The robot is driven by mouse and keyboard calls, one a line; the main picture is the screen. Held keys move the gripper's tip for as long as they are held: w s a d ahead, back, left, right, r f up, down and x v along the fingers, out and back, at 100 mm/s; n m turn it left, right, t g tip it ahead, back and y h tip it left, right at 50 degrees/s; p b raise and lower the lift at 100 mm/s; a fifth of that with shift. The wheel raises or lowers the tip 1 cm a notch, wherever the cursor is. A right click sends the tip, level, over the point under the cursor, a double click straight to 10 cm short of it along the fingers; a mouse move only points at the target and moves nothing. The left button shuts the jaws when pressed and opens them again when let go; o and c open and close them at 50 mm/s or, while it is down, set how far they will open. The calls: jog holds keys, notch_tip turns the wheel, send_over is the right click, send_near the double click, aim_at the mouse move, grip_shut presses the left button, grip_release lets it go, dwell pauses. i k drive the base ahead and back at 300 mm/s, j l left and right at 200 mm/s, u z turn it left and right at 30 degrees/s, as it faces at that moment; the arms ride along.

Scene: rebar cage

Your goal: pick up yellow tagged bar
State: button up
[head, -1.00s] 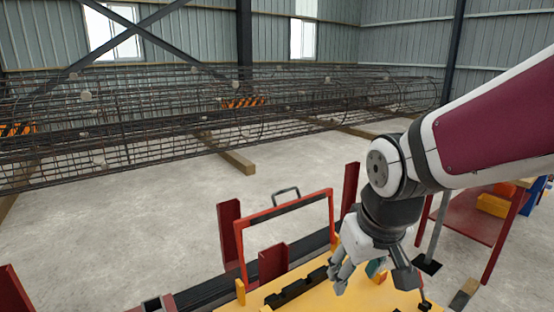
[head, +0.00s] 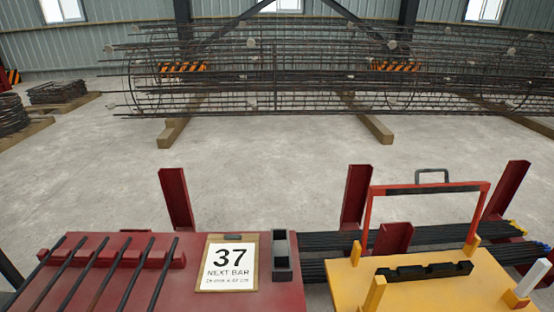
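Long dark bars (head: 445,235) lie in a rack at the right, behind the yellow bench. The upper bundle has yellow ends (head: 517,227) at its right, and the lower bundle has blue ends (head: 545,246). Several shorter dark bars (head: 110,270) lie side by side on the red table (head: 200,303) at the left. I see no yellow tag on their visible parts. My gripper is not in view.
A sign (head: 229,264) reading "37 NEXT BAR" lies beside a dark grey holder (head: 282,256). Red posts (head: 176,199) stand behind the table. The yellow bench (head: 430,292) carries a black notched block (head: 424,271) and red frame (head: 425,189). Open floor reaches the rebar cage (head: 300,75).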

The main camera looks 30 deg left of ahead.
aim_at(36, 305)
jog(key=u, duration=2.6)
jog(key=z, duration=0.45)
jog(key=k+j+z, duration=0.1)
jog(key=z, duration=0.85)
jog(key=k+z, duration=0.1)
jog(key=z, duration=0.85)
jog(key=k+l+z, duration=0.15)
jog(key=k+u, duration=0.15)
jog(key=u, duration=2.1)
jog(key=i+j, duration=0.35)
jog(key=j, duration=0.1)
